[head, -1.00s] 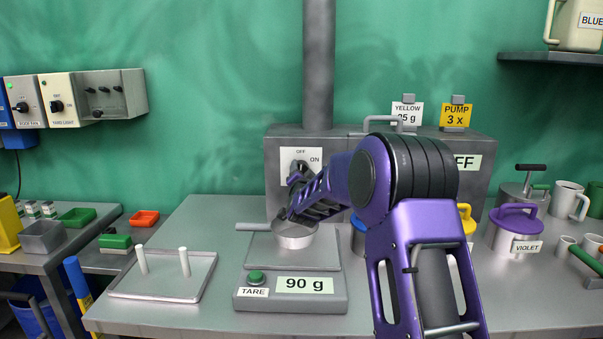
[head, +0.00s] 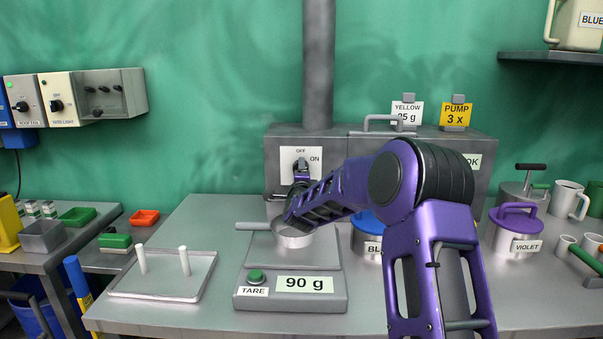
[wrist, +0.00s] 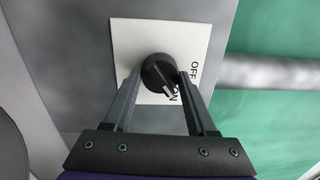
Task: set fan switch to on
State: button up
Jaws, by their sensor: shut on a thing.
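The fan switch is a round black knob (wrist: 157,70) on a white plate (wrist: 122,38) marked OFF and ON, fixed to the front of a grey metal box. In the wrist view my gripper (wrist: 158,80) has one finger on each side of the knob and is shut on it. The pale mark on the knob lies toward the ON lettering. In the head view the plate (head: 287,156) shows OFF at top and ON at right. My gripper (head: 300,183) reaches the knob from below and hides part of it.
The grey box (head: 350,150) carries a display (head: 474,160) whose visible part reads OK. Below stands a scale (head: 257,300) reading 90 g with a metal pan (head: 293,239) on it. A blue-lidded pot (head: 368,243) stands behind my arm. A tray (head: 190,290) lies left.

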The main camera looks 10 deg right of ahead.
jog(key=shift+m, duration=0.6)
jog(key=o, duration=1.4)
jog(key=shift+c, duration=0.2)
jog(key=shift+s, duration=0.1)
jog(key=s+a+f, duration=0.1)
jog(key=s+a, duration=0.2)
jog(key=s, duration=1.4)
